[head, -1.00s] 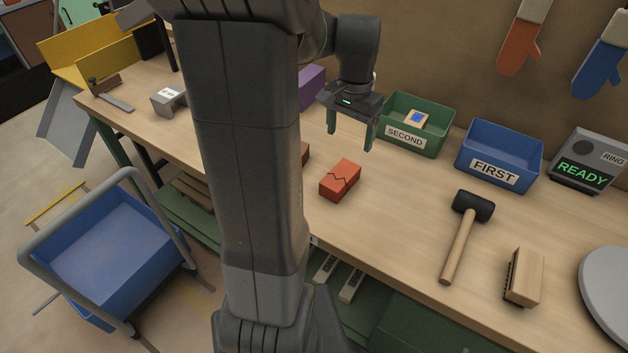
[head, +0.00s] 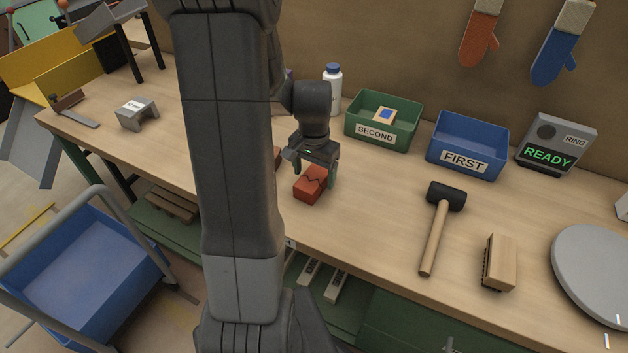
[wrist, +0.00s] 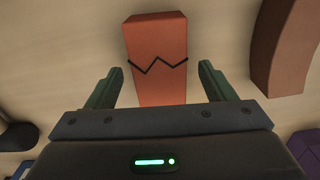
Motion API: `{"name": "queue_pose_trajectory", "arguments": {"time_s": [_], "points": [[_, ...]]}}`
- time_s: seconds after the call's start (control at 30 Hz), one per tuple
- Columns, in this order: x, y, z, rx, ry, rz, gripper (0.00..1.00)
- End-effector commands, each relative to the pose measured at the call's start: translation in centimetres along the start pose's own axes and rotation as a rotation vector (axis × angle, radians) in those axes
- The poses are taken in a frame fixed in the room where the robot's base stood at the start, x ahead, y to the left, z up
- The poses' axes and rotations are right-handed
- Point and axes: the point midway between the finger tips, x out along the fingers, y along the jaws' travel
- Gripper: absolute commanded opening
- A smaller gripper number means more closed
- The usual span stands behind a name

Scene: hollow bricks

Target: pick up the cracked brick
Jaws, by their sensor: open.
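The cracked brick (head: 311,184) is orange-red with a dark zigzag line across its top. It lies on the workbench (head: 370,220) near the middle. My gripper (head: 314,178) is open and low over it in the head view. In the wrist view the cracked brick (wrist: 157,55) sits between and ahead of the two green fingers of my gripper (wrist: 157,85), with a gap on each side. The brick's near end is hidden behind the gripper body in the wrist view.
Another reddish brick (wrist: 288,45) lies to the right in the wrist view, mostly hidden by my arm in the head view. A green SECOND bin (head: 383,121), blue FIRST bin (head: 467,146), white bottle (head: 332,88), mallet (head: 436,230) and brush (head: 499,262) stand around.

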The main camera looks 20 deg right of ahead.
Motion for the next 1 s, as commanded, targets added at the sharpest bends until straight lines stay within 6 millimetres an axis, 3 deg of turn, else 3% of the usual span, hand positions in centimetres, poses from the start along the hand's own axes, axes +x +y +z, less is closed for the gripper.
{"name": "queue_pose_trajectory", "arguments": {"time_s": [0.13, 0.4, 0.73, 1.0], "points": [[1.6, 0.0, 0.0, 0.000, -0.001, 0.000, 0.76], [1.8, 0.0, 0.0, 0.000, 0.001, -0.001, 0.76], [1.8, 0.0, 0.0, 0.000, 0.001, 0.000, 0.14], [1.5, 0.0, -0.1, 0.000, 0.003, -0.001, 0.12]]}}
